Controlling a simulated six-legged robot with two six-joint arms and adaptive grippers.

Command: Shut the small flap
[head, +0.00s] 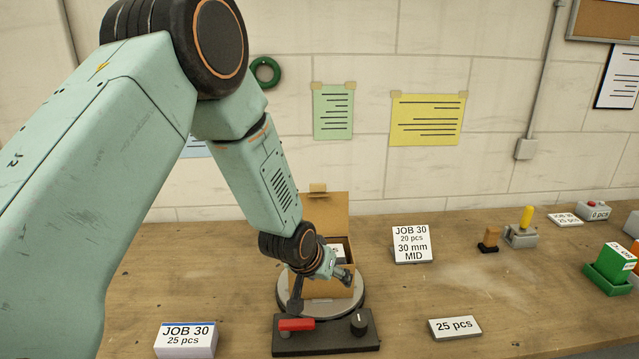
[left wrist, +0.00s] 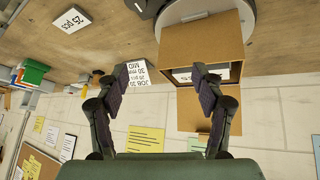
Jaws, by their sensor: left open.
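An open cardboard box (head: 312,287) stands on a round grey turntable (head: 355,300). Its large lid (head: 335,212) stands upright at the back, with a small flap (head: 318,188) at its top edge. The left wrist view shows the box (left wrist: 205,38) upside down, its lid (left wrist: 188,108) and the small flap (left wrist: 203,139) folded out. A white labelled item (left wrist: 183,76) lies inside the box. My left gripper (head: 322,288) is open, above and in front of the box, hiding part of it. In the left wrist view its fingers (left wrist: 168,75) are spread, one overlapping the box opening.
A dark control base (head: 325,342) with a red lever and black knob sits in front of the turntable. Signs reading JOB 30 (head: 411,245) and 25 pcs (head: 455,327) stand to the right. A JOB 30 block (head: 186,340) is front left. Stamps and a green tray (head: 606,278) are far right.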

